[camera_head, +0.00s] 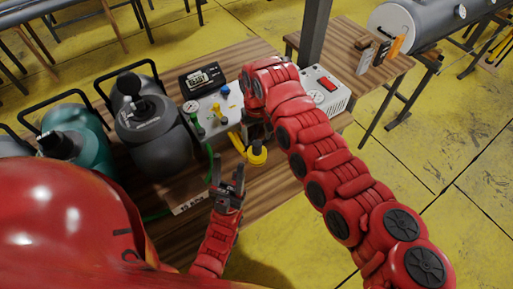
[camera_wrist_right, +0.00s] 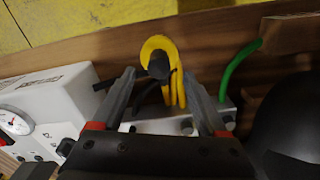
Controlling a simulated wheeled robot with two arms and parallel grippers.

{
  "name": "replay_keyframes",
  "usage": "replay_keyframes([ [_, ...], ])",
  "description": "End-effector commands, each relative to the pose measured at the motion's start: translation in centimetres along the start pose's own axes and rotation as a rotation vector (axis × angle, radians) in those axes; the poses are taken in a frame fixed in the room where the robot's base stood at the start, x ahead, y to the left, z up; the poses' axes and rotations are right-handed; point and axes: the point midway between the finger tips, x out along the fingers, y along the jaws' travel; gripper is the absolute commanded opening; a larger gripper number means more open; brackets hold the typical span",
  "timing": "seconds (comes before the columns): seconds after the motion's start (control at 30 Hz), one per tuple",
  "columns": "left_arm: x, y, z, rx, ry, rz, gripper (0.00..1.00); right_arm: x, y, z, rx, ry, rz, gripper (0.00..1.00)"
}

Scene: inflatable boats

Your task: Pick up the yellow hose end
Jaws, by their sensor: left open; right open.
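The yellow hose end (camera_head: 257,157) hangs in a loop at the front of the pump panel, over the wooden table. In the right wrist view the yellow hose (camera_wrist_right: 163,44) curls around a dark tip, framed between my fingers. My right gripper (camera_wrist_right: 161,76) is open with one finger on each side of the hose; I cannot tell whether they touch it. In the head view my right gripper (camera_head: 256,134) is partly hidden by its own arm, just above the hose end. My left gripper (camera_head: 229,174) is open and empty, to the lower left of the hose end.
A white panel with gauges and knobs (camera_head: 207,112) stands behind the hose, beside a white box with a red switch (camera_head: 325,90). A green hose (camera_head: 211,157) runs down on the left. Dark and teal tanks (camera_head: 158,130) crowd the table's left side.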

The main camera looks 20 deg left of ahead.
Motion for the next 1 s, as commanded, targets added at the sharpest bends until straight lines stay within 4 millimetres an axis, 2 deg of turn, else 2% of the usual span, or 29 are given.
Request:
replay_keyframes([
  [0.23, 2.1, -0.1, -0.4, 0.000, 0.000, 0.000, 0.50, 2.4, 0.1, 0.0, -0.001, -0.006, 0.002, 0.76],
  [0.3, 2.3, -0.1, -0.4, 0.000, 0.000, 0.000, 0.50, 3.8, 0.0, 0.0, -0.002, -0.006, 0.002, 0.76],
  [0.4, 2.4, -0.1, -0.4, 0.000, 0.000, 0.000, 0.50, 4.7, 0.1, -0.2, 0.000, 0.000, 0.001, 0.76],
  [0.6, 2.2, -0.1, -0.4, 0.000, 0.000, 0.000, 0.50, 4.9, 0.1, -0.2, 0.000, 0.002, 0.000, 0.74],
  [1.0, 2.2, -0.1, -0.4, 0.000, 0.000, 0.000, 0.50, 4.9, 0.1, -0.2, 0.000, 0.001, 0.000, 0.02],
])
